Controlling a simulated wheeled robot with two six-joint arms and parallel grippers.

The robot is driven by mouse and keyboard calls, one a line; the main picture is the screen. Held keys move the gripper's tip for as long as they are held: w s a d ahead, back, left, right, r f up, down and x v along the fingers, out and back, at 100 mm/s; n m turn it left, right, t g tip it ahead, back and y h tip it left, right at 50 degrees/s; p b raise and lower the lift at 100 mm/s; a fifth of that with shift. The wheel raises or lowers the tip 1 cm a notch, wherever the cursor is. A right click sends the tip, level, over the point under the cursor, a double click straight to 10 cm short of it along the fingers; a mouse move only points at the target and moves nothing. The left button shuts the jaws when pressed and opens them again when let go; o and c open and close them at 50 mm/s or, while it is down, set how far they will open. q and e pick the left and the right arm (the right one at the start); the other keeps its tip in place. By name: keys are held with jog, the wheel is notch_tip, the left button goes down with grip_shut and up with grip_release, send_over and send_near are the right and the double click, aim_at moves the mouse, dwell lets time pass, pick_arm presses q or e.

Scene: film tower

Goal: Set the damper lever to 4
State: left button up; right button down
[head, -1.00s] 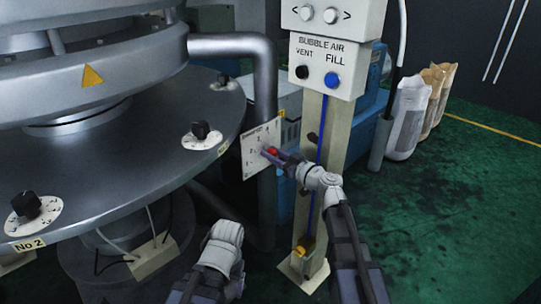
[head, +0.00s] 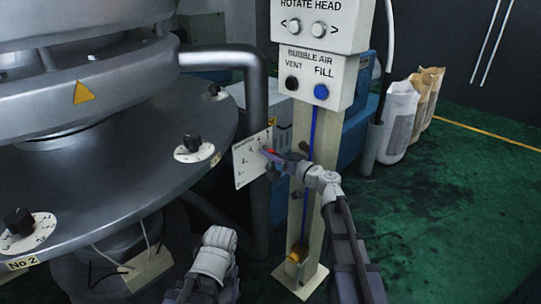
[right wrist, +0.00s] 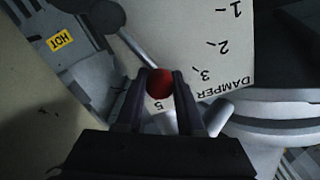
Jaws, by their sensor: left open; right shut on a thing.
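The damper plate (head: 246,168) is a white upright dial near the middle of the head view. It also shows upside down in the right wrist view (right wrist: 205,62), with 1, 2, 3 and 5 readable; 4 is not readable there. My right gripper (head: 271,154) is shut on the damper lever's red knob (right wrist: 160,83). In the right wrist view the knob sits between both fingertips, just above the 5.
A cream control post (head: 303,140) with vent and fill buttons stands right beside my right gripper. A grey pipe (head: 257,110) runs behind the plate. The large round metal machine (head: 100,190) fills the left. Green floor (head: 440,220) is open on the right.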

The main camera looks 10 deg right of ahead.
jog(key=shift+s+a, duration=0.15)
jog(key=shift+s, duration=0.05)
jog(key=c, duration=0.5)
grip_release()
jog(key=shift+w, duration=0.1)
jog(key=shift+c, duration=0.2)
jog(key=v, duration=0.8)
jog(key=shift+w, duration=0.1)
